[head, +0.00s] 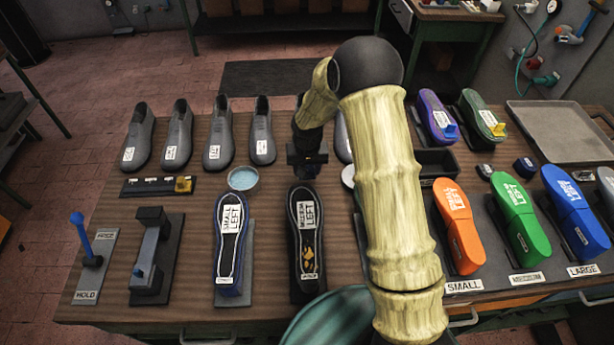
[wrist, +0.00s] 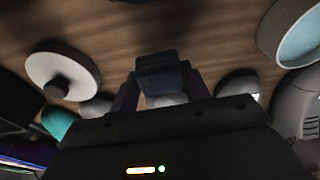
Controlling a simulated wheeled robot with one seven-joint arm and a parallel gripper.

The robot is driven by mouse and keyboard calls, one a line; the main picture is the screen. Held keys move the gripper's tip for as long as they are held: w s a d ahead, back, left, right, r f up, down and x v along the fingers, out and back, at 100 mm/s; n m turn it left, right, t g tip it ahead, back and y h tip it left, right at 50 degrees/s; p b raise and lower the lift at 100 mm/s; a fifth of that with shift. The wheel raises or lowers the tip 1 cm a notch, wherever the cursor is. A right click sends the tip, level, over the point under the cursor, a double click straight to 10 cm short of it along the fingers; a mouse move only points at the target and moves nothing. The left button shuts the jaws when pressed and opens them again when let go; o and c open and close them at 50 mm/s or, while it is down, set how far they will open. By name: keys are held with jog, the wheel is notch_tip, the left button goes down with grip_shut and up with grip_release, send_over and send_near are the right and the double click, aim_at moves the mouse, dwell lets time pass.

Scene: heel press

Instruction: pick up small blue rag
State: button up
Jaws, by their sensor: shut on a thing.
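My gripper (head: 307,172) is over the middle of the table in the head view, between the grey shoe lasts at the back and the dark sole marked LEFT in front. In the wrist view, its two dark fingers (wrist: 160,88) are shut on a small dark blue rag (wrist: 160,72), which looks like a compact folded pad. The rag appears to be held above the wooden table (head: 190,203). In the head view I cannot make out the rag clearly against the dark gripper.
A light blue round dish (head: 243,178) is left of my gripper. A white lid with a dark knob (wrist: 62,76) shows in the wrist view. Grey lasts (head: 217,135) stand behind, and coloured shoe forms (head: 459,230) stand at right. A blue-handled lever (head: 82,235) stands at far left.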

notch_tip(320, 180, up, 6)
jog(key=shift+r+b, duration=0.1)
jog(key=shift+b, duration=0.45)
jog(key=shift+o, duration=0.4)
